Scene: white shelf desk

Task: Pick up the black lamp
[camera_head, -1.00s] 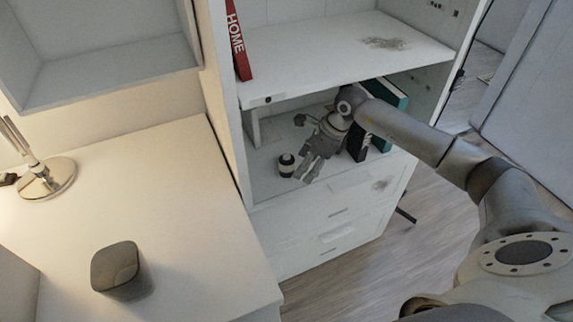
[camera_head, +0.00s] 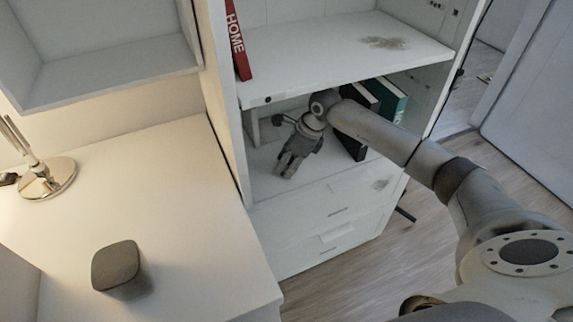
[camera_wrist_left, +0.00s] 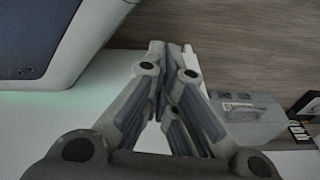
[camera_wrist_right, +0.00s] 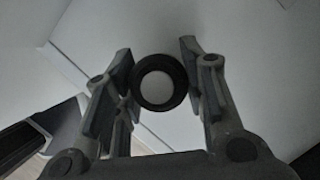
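The black lamp (camera_wrist_right: 136,84), a small round thing with a black rim and a pale centre, shows end-on in the right wrist view. My right gripper (camera_wrist_right: 156,62) is open, with its fingers on either side of the lamp; I cannot tell whether they touch it. In the head view my right gripper (camera_head: 287,168) points down into the open shelf compartment and hides the lamp. My left gripper (camera_wrist_left: 172,50) shows only in the left wrist view, with its fingertips together and nothing seen between them.
Upright dark and green books (camera_head: 391,101) stand right of my right gripper in the compartment. A shelf board (camera_head: 345,52) with a red book (camera_head: 238,42) is above. A silver desk lamp (camera_head: 47,178) and a dark rounded box (camera_head: 115,265) stand on the white desk (camera_head: 160,200).

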